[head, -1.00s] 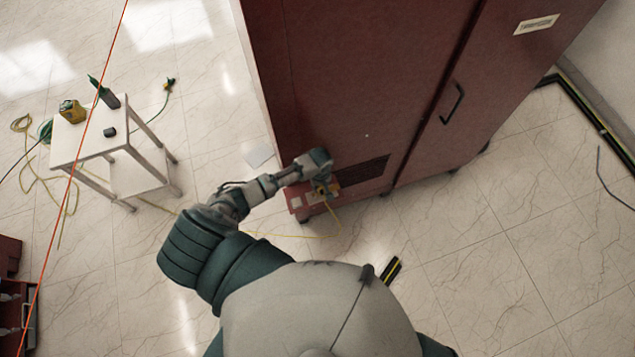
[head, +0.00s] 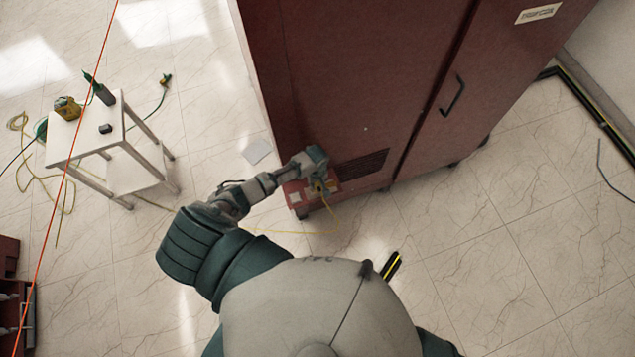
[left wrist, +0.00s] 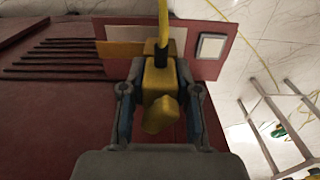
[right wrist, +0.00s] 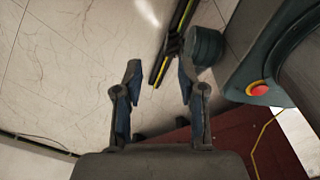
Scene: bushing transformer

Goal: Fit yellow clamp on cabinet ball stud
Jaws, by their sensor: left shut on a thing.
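The red cabinet (head: 360,85) stands tall in the middle of the head view. The yellow clamp (left wrist: 160,85) is between the fingers of my left gripper (left wrist: 160,95), which is shut on it. A yellow cable (left wrist: 164,22) runs from the clamp. In the head view my left gripper (head: 318,184) is low at the cabinet's front, by a small red ledge (head: 297,197). The clamp's far end is in front of a red plate with an orange-yellow strip (left wrist: 118,49) in the left wrist view. I cannot make out the ball stud. My right gripper (right wrist: 160,80) is open and empty.
A black and yellow strip (head: 391,265) lies on the floor near me.

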